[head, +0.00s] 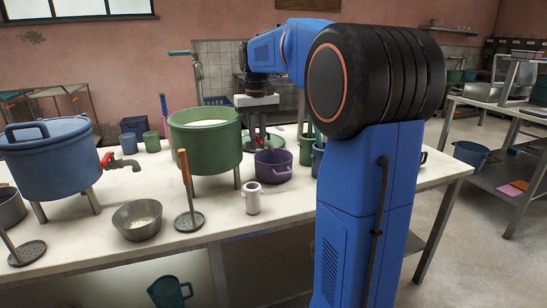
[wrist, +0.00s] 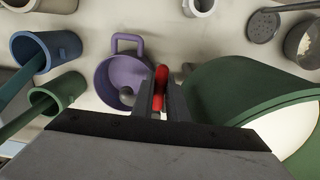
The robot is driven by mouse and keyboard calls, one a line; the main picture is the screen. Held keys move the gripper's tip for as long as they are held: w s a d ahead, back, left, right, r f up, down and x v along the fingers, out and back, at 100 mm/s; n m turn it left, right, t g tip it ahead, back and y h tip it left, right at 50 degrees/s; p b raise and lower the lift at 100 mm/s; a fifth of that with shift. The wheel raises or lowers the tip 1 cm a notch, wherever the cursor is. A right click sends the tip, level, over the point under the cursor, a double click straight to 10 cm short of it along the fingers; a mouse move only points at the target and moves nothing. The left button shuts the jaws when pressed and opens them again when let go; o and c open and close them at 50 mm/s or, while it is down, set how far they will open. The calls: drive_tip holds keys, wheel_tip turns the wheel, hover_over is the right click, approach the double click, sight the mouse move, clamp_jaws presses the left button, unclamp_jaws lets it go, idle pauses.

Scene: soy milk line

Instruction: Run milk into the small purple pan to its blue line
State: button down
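The small purple pan (head: 273,166) stands on the table just right of the green vat (head: 205,146). In the wrist view the pan (wrist: 113,70) shows its looped handle and purple inside. I see no milk and no blue line in it. A rounded grey tap end (wrist: 127,95) shows over the pan. White milk (wrist: 285,128) shows inside the green vat. My gripper (wrist: 160,92) is above the pan beside the vat, its fingers close on both sides of a red tap handle (wrist: 161,82); it looks shut on it. My arm hides part of this in the head view.
A blue vat (head: 48,165) with a red-handled tap stands at the left. A white cup (head: 252,198), a metal bowl (head: 137,220) and a strainer (head: 189,221) sit in front. In the wrist view, blue (wrist: 45,55) and green (wrist: 52,98) mugs stand close left of the pan.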

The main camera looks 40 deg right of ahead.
drive_tip(key=shift+d, duration=0.1)
drive_tip(key=d+n, duration=0.1)
drive_tip(key=n, duration=0.1)
drive_tip(key=d+n, duration=0.1)
drive_tip(key=n, duration=0.1)
drive_tip(key=shift+n, duration=0.3)
idle(0.4)
drive_tip(key=shift+w+d+n, duration=0.15)
drive_tip(key=shift+d+n, duration=0.4)
drive_tip(key=shift+n, duration=0.6)
drive_tip(key=shift+w+d+n, duration=0.15)
drive_tip(key=shift+d+n, duration=0.4)
drive_tip(key=shift+n, duration=0.6)
drive_tip(key=shift+w+d+n, duration=0.1)
drive_tip(key=shift+d+n, duration=0.05)
drive_tip(key=shift+n, duration=0.25)
